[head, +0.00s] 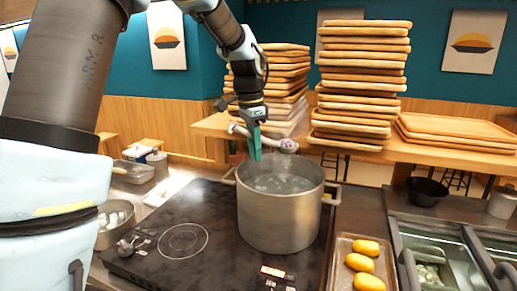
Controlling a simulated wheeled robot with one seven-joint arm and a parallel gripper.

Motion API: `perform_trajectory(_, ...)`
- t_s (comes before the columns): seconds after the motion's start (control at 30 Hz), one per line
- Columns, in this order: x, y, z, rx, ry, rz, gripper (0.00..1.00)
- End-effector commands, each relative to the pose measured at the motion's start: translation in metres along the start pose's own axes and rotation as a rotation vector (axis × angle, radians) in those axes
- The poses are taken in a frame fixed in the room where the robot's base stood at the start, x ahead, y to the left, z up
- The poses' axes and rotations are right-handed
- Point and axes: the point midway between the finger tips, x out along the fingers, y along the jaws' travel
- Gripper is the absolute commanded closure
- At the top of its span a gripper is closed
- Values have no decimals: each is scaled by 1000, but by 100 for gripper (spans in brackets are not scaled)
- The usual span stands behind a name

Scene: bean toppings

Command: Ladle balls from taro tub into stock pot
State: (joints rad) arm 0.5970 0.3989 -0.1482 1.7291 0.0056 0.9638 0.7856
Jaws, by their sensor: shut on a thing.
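The large metal stock pot (278,222) stands on the black cooktop, with steaming liquid inside and pale shapes at its surface. My gripper (256,157), with teal fingers, is above the pot's back part. It is shut on a pale ladle (240,131), whose handle runs across the fingers. The ladle's right end (289,146) holds something purplish-grey, above the pot's back right rim. I cannot tell how many balls are in it. I cannot tell which container is the taro tub. A metal bowl (102,238) at the left holds whitish balls.
The black cooktop (150,262) has free room left of the pot. A tray (345,279) with yellow pieces (363,264) stands at right, beside sunken metal tubs (455,262), one holding pale pieces. A black bowl (427,191) and stacked wooden trays (360,85) are behind.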

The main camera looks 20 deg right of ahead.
Motion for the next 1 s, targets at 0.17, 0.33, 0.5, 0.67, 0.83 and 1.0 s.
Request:
perform_trajectory(0.17, 16, 0, 2, -1, -3, 3, 100)
perform_trajectory(0.33, 35, 0, 4, -2, -3, 3, 100)
perform_trajectory(0.5, 34, -9, 0, 156, 0, -212, 100)
perform_trajectory(0.67, 34, -12, 0, 200, 0, -275, 100)
perform_trajectory(0.83, 33, -15, -1, 245, 1, -338, 100)
perform_trajectory(1.0, 31, -18, -2, 288, 1, -396, 100)
